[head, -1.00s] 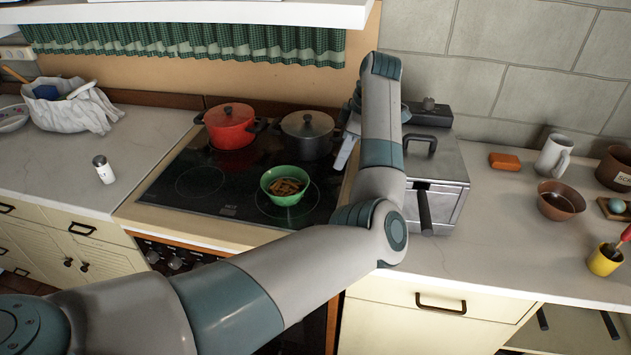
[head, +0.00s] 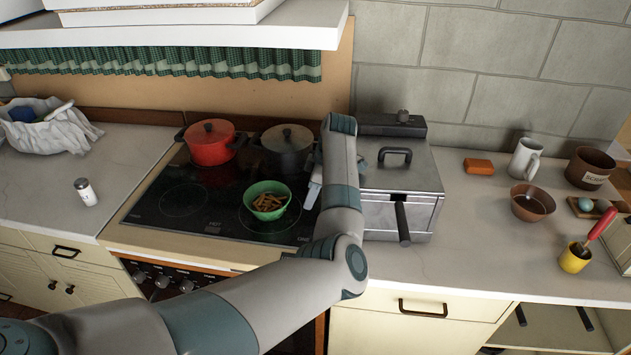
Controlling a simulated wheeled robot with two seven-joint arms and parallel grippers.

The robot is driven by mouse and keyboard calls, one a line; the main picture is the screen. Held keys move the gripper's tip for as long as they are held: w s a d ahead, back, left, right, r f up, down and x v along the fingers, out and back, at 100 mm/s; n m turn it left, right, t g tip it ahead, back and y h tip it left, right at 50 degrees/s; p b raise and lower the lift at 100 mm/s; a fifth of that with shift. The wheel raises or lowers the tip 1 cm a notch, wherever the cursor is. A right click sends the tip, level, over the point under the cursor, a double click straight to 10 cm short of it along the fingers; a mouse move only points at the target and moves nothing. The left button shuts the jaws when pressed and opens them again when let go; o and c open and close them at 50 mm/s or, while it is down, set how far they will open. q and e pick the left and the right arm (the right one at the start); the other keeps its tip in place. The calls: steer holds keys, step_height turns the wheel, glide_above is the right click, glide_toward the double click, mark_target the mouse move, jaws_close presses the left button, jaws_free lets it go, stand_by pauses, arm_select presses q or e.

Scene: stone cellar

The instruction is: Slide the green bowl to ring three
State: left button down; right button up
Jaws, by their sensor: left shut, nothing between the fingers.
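The green bowl (head: 266,201) stands upright on the black cooktop (head: 215,224), over the front right ring. It holds several brown, stick-like pieces. Another ring (head: 185,204) shows bare at the front left of the cooktop. No ring number can be read. My left gripper (head: 312,196) is shut and empty, just right of the bowl with a small gap between them. My left arm partly hides the gripper and the cooktop's right edge. My right gripper is not in view.
A red pot (head: 210,144) and a dark lidded pot (head: 287,147) stand at the back of the cooktop. A metal fryer (head: 408,177) is close to my arm's right.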

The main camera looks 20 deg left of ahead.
arm_select(q)
steer(key=shift+s+a+r+p, duration=0.15)
steer(key=shift+a+p, duration=0.15)
steer(key=shift+a, duration=0.3)
steer(key=shift+s+a+r+p, duration=0.15)
steer(key=shift+a+p, duration=0.15)
steer(key=shift+a, duration=0.3)
steer(key=shift+s+a+f+p, duration=0.15)
steer(key=shift+a+f+p, duration=0.15)
steer(key=shift+a, duration=0.4)
